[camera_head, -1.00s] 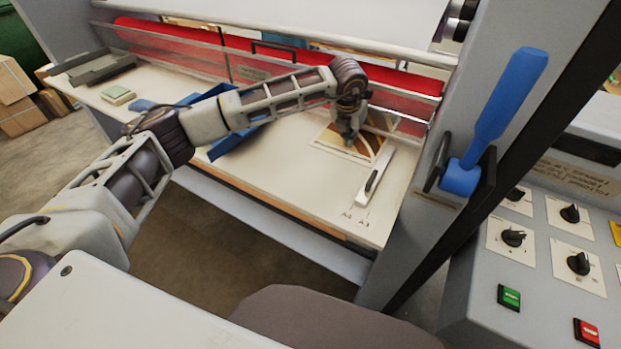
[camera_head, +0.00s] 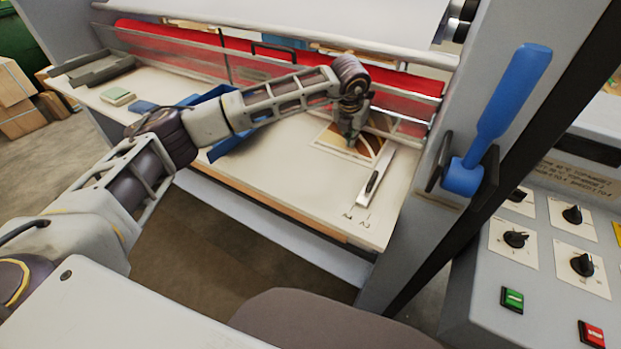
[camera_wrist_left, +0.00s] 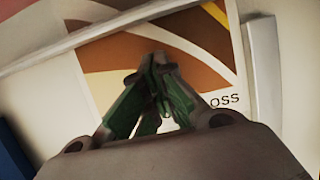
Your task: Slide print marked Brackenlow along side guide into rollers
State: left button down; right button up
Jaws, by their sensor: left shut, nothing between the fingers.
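A print with brown, orange and cream shapes (camera_head: 330,139) lies flat on the pale feed table, partly under my left gripper. It also shows in the left wrist view (camera_wrist_left: 205,65), where only the letters "oss" of its caption are readable; the rest is hidden. The red roller (camera_head: 405,83) runs behind a clear guard. My right gripper is out of view.
A blue tray (camera_head: 228,140) sits left of the print, partly behind my left arm. A small pale green block (camera_head: 118,96) and a grey tray (camera_head: 100,70) are farther left. A blue lever (camera_head: 505,115) and control panel (camera_head: 545,240) stand at the right.

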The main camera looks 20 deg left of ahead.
pick_arm(q)
jog(key=shift+w+d+f+b, duration=0.1)
jog(key=shift+d+f+b, duration=0.05)
jog(key=shift+b, duration=0.15)
dwell(0.4)
jog(key=shift+w+r, duration=0.1)
jog(key=shift+r, duration=0.3)
jog(key=shift+r+p, duration=0.35)
jog(key=shift+r, duration=0.35)
jog(key=shift+r, duration=0.1)
jog(key=shift+r+p, duration=0.8)
jog(key=shift+r, duration=1.65)
